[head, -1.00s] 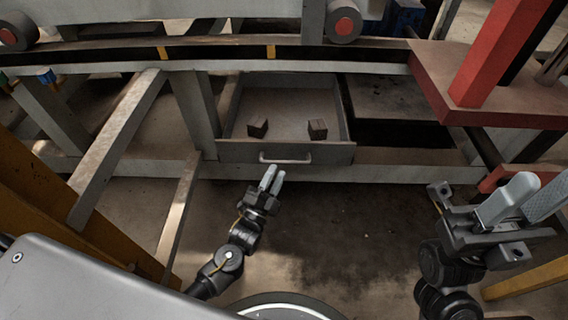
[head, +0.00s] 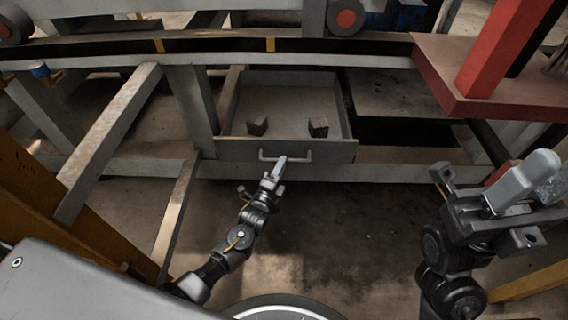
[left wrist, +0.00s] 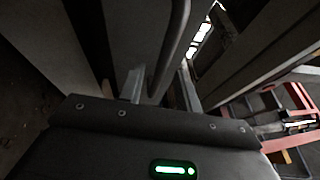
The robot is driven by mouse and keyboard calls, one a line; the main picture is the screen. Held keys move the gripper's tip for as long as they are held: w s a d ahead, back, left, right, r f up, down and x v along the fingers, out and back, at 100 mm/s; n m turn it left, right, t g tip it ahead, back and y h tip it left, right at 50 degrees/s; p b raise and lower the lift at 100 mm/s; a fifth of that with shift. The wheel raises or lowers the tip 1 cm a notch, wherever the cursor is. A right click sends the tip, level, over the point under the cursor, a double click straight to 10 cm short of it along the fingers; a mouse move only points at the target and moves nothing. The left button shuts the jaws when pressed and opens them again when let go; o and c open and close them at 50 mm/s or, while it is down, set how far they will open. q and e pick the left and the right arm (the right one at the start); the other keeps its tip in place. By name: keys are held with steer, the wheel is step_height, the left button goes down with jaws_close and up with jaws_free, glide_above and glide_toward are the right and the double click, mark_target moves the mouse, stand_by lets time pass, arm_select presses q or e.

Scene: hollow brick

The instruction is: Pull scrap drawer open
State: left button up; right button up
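The grey scrap drawer (head: 225,150) sits under the conveyor frame, with its inside visible from above. A pale bar handle (head: 296,156) is on its front panel, and two small dark blocks (head: 257,126) (head: 318,127) lie inside. My left gripper (head: 280,162) is at the handle's left part. In the left wrist view, its two fingers (left wrist: 162,88) stand apart, with the handle bar (left wrist: 177,40) seen between them; contact cannot be told. My right gripper (head: 537,180) is at the right, away from the drawer; its finger gap is unclear.
The conveyor frame (head: 120,66) runs above the drawer, with slanted struts (head: 110,140) at the left. A red post and plate (head: 480,95) stand at the upper right. A yellow beam (head: 60,200) is at the left. The floor (head: 350,230) before the drawer is clear.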

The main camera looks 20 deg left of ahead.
arm_select(q)
steer(key=shift+b+x, duration=0.3)
steer(key=shift+x, duration=1.1)
steer(key=shift+c, duration=0.3)
jaws_close()
